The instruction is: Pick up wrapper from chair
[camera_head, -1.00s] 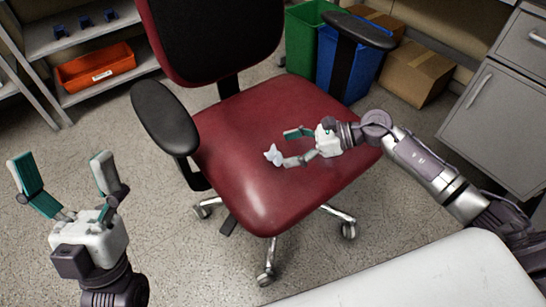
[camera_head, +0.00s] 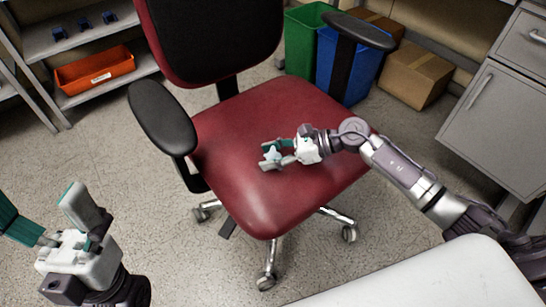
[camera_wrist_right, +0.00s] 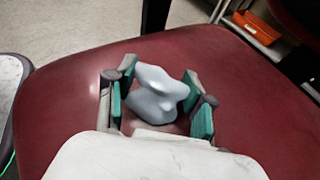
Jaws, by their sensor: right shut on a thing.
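The wrapper (camera_head: 272,154) is a small crumpled pale grey-white lump over the red seat of the chair (camera_head: 262,205). In the right wrist view the wrapper (camera_wrist_right: 155,95) sits between the teal-padded fingers of my right gripper (camera_wrist_right: 160,108). My right gripper (camera_head: 270,156) is shut on the wrapper, low over the middle of the seat. Whether the wrapper still touches the seat I cannot tell. My left gripper (camera_head: 45,215) is open and empty over the floor at lower left, partly cut off by the picture edge.
Black armrests (camera_head: 163,117) flank the seat, and the backrest (camera_head: 210,35) rises behind it. Green (camera_head: 305,40) and blue (camera_head: 340,68) bins and a cardboard box (camera_head: 415,75) stand behind. A white surface (camera_head: 430,280) is at lower right. Floor left of the chair is clear.

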